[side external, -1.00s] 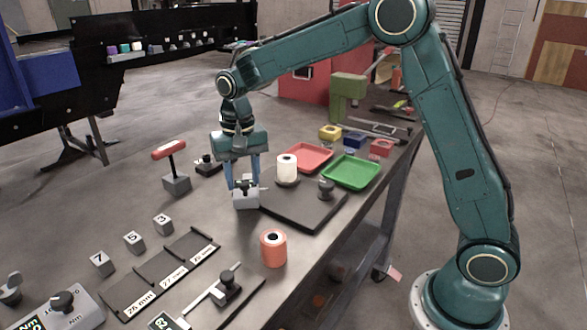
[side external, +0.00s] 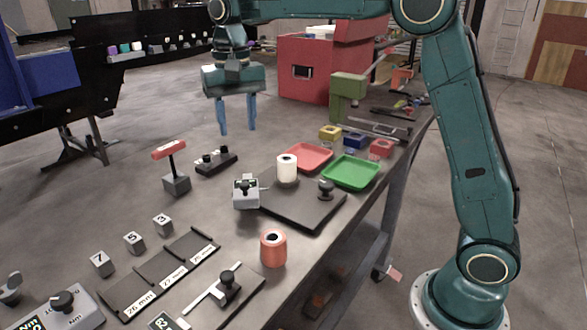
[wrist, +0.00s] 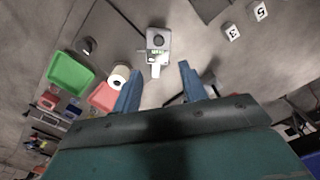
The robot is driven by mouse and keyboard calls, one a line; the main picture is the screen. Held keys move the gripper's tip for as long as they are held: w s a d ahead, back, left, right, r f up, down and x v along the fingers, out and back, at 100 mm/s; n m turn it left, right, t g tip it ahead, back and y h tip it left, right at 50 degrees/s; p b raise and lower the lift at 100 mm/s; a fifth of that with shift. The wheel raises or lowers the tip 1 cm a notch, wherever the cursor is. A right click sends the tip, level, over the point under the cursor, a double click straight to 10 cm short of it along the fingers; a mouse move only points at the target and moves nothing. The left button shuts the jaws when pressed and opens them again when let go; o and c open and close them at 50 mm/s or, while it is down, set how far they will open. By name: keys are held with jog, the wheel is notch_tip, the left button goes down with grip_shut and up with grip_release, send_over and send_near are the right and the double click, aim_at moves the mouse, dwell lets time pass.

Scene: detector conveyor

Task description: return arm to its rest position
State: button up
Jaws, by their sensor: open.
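My gripper (side external: 238,130) hangs in the air above the table (side external: 85,205), its two blue fingers apart and pointing down with nothing between them. In the wrist view its fingers (wrist: 163,85) also show apart and empty. Below it and nearer the camera, a small grey device (side external: 246,192) with a dark top stands on the table beside a dark plate. The device also shows in the wrist view (wrist: 158,44), beyond the fingertips and clear of them.
A red tray (side external: 309,155), a green tray (side external: 351,171), an orange roll (side external: 273,248) and a red-topped post (side external: 176,180) stand around. A red cabinet (side external: 310,75) stands behind.

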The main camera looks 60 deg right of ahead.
jog(key=shift+r, duration=0.25)
jog(key=s+d+r+n+t, duration=0.1)
jog(key=s+r+n, duration=0.1)
jog(key=s, duration=0.5)
jog(key=s+d+r+n+t, duration=0.1)
jog(key=s+r+t, duration=0.1)
jog(key=s, duration=0.5)
jog(key=s+f+n+t, duration=0.1)
jog(key=s+f, duration=0.2)
jog(key=s, duration=0.4)
jog(key=s+d+f+n+t, duration=0.1)
jog(key=s+f, duration=0.3)
jog(key=s, duration=0.4)
jog(key=shift+s+d+f+n+t, duration=0.2)
jog(key=shift+s+f+n+t, duration=0.1)
jog(key=shift+n, duration=0.3)
